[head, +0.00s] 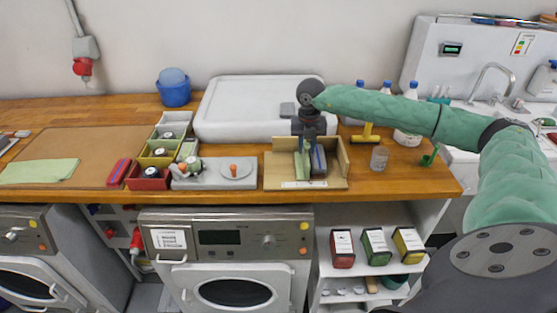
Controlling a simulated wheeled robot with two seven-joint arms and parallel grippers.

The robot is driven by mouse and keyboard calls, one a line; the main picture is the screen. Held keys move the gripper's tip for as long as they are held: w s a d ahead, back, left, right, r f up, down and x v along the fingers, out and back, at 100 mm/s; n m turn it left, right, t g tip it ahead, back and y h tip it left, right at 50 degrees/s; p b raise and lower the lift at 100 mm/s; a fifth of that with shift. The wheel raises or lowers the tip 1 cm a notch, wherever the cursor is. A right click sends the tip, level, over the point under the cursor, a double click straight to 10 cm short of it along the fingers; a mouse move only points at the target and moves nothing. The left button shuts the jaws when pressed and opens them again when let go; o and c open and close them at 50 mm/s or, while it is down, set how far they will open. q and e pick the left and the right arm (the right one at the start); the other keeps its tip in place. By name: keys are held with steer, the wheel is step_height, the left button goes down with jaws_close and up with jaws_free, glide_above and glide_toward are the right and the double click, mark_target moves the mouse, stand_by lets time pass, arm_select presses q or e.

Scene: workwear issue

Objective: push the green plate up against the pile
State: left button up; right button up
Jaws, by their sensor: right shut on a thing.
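My right gripper (309,138) reaches in from the right over a wooden corner tray (334,183) on the counter and points down. It is shut on the upright green plate (301,166), whose top is partly hidden by the fingers. Just right of the plate stands a dark blue-grey upright piece (319,162), which appears to be the pile. Only a narrow gap, if any, shows between plate and pile; I cannot tell whether they touch. My left gripper is not in view.
The tray has raised walls at its back and right and a white label at the front edge. A grey fixture (215,177) stands to its left, a clear glass (379,158) to its right. A big white lid (250,105) lies behind.

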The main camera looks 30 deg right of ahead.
steer(key=shift+s+d+b, duration=0.3)
steer(key=shift+s+d, duration=0.2)
steer(key=shift+d, duration=0.3)
steer(key=shift+s+d+b, duration=0.3)
steer(key=shift+s+d, duration=0.15)
steer(key=shift+d, duration=0.35)
steer(key=shift+s+d+b, duration=0.3)
steer(key=shift+s+d, duration=0.2)
steer(key=shift+d, duration=0.3)
steer(key=o, duration=0.6)
step_height(320, 180, up, 8)
steer(key=p, duration=0.2)
steer(key=shift+p, duration=0.3)
steer(key=shift+a, duration=0.1)
